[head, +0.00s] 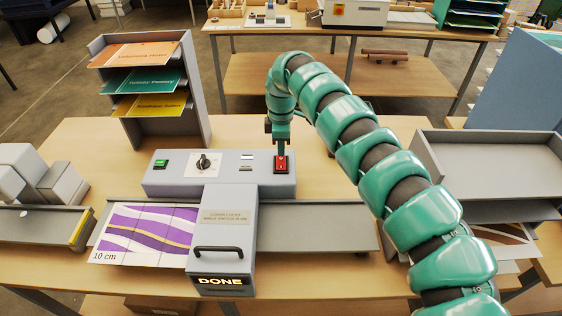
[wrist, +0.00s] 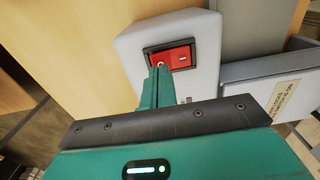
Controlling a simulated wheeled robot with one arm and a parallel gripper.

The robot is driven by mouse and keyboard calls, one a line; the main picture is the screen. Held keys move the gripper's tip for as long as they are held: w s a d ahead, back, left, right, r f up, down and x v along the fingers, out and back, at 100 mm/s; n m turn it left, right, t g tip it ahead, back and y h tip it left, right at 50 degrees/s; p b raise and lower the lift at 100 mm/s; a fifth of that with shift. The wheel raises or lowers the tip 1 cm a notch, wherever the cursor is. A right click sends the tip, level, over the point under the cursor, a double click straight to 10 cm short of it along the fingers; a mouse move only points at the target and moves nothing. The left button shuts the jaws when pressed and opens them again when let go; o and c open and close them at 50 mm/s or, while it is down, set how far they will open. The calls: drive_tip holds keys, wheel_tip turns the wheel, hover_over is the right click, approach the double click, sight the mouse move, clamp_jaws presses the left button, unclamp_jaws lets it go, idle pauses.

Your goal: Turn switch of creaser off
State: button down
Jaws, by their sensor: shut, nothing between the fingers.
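The creaser (head: 222,187) is a grey machine on the wooden table, with a "DONE" display on its front arm. Its switch (head: 281,165) is a red rocker in a black frame at the right end of the rear housing. The red switch also shows in the wrist view (wrist: 172,57), with a round mark at its left end and a bar mark at its right. My gripper (head: 281,154) is shut and points down at the switch. In the wrist view its fingertips (wrist: 160,68) are at the lower left part of the rocker, touching or very close; I cannot tell which.
A green button (head: 161,163) and a rotary knob (head: 205,164) sit left on the same housing. A purple printed sheet (head: 148,235) lies on the bed beside the front arm. A shelf of coloured cards (head: 197,95) stands behind, and a grey tray (head: 490,160) is at right.

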sight(281, 158)
drive_tip(key=shift+f+b, duration=0.55)
drive_tip(key=shift+f, duration=0.4)
idle(0.5)
drive_tip(key=shift+r, duration=3.5)
